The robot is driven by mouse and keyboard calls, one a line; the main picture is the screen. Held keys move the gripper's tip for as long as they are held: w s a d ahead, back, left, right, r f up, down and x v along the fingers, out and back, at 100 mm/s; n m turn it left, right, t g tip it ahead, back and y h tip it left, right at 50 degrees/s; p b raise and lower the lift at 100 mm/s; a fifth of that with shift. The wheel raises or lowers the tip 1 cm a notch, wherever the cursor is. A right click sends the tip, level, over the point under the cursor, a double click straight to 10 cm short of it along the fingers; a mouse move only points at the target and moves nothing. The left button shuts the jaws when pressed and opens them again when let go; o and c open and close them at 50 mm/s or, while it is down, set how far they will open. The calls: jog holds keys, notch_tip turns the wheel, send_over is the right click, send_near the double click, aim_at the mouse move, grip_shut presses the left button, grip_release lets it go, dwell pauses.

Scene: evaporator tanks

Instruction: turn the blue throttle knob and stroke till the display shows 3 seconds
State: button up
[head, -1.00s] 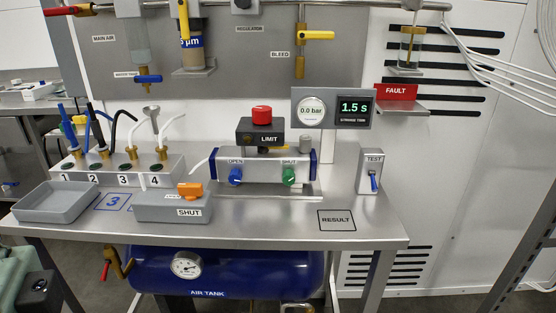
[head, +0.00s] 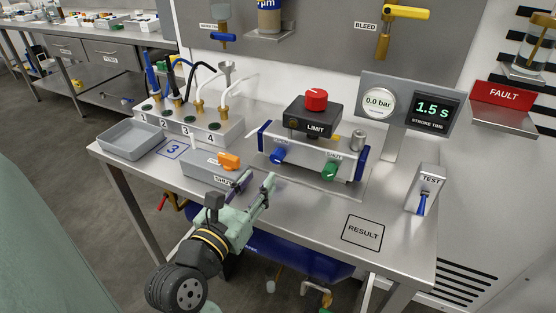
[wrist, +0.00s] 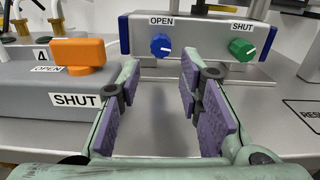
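The blue throttle knob (head: 278,155) is on the front of the actuator block, under the OPEN label. It also shows in the wrist view (wrist: 161,46), beyond my fingers and left of centre between them. The green knob (head: 331,168) sits to its right under SHUT. The display (head: 432,109) reads 1.5 s, stroke time. My gripper (head: 256,180) is open and empty, in front of the block and short of the blue knob; its purple pads show in the wrist view (wrist: 160,100). The TEST switch (head: 422,203) has a blue lever pointing down.
The grey valve box with an orange handle (head: 229,161) is close to the left of my gripper. A red-topped LIMIT box (head: 312,120) sits on the block. The gauge (head: 379,102) reads 0.0 bar. The table is clear around the RESULT square (head: 362,232).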

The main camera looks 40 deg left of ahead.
aim_at(275, 160)
jog(key=p+x, duration=0.1)
jog(key=x, duration=0.6)
jog(key=shift+w, duration=0.25)
jog(key=shift+c, duration=0.4)
grip_shut()
